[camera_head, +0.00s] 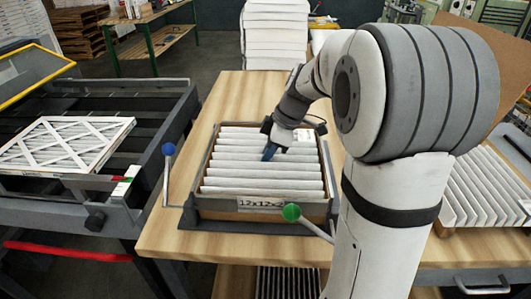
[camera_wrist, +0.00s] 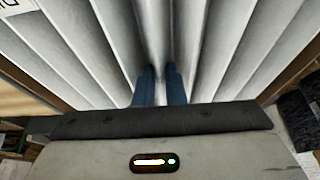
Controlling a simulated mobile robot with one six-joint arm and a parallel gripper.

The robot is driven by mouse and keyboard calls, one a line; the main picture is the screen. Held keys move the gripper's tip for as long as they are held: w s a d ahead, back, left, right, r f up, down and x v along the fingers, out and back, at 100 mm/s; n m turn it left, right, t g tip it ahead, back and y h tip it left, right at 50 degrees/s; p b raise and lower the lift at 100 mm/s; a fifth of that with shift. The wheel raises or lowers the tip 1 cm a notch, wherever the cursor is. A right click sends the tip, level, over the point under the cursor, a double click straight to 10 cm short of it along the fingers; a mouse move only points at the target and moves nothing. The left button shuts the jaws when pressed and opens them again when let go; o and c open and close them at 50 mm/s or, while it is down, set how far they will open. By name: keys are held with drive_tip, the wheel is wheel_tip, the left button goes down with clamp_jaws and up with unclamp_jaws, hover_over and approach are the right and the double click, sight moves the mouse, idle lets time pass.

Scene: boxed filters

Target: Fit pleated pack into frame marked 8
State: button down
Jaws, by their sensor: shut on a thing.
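A white pleated pack (camera_head: 250,183) lies inside a brown cardboard frame (camera_head: 225,203), with its pleats running left to right. The frame's front label reads "12x12x2" with the end partly hidden; I cannot make out an 8. A grey fixture (camera_head: 250,225) surrounds the frame on the wooden table. My gripper (camera_head: 270,152) reaches down over the pack's far right part. In the wrist view, the blue fingers of my gripper (camera_wrist: 162,85) are shut on a pleat of the pack (camera_wrist: 105,50). I cannot tell whether the pack is fully seated in the frame.
A blue-knobbed lever (camera_head: 168,150) and a green-knobbed lever (camera_head: 291,212) stand beside the fixture. A finished filter (camera_head: 65,145) lies on the conveyor at left. Another pleated piece (camera_head: 475,185) lies at right, behind my arm. White pleated stacks (camera_head: 275,35) stand behind the table.

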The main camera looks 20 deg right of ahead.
drive_tip(key=c, duration=1.8)
unclamp_jaws()
drive_tip(key=shift+r, duration=0.1)
drive_tip(key=shift+r+p, duration=1.15)
drive_tip(key=shift+r, duration=1.05)
drive_tip(key=o, duration=0.6)
